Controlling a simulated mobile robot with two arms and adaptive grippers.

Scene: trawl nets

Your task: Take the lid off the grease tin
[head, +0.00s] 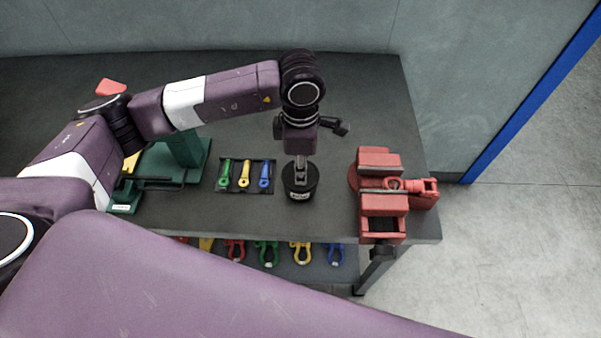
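The grease tin (299,196) is a short round black tin with a small pale label on its front. It stands upright near the front edge of the dark workbench. Its black lid (312,177) is on top. My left gripper (300,178) comes down from above, its grey fingertips at the middle of the lid. The fingers line up in this view, so I cannot tell whether they are open or shut on it. They hide the lid's centre. My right gripper is not in view.
A red vise (381,204) stands right of the tin at the bench corner. A black tray (232,188) with green, yellow and blue tools lies to the left. A green machine (186,151) stands farther left. Coloured shackles (268,254) sit below the front edge.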

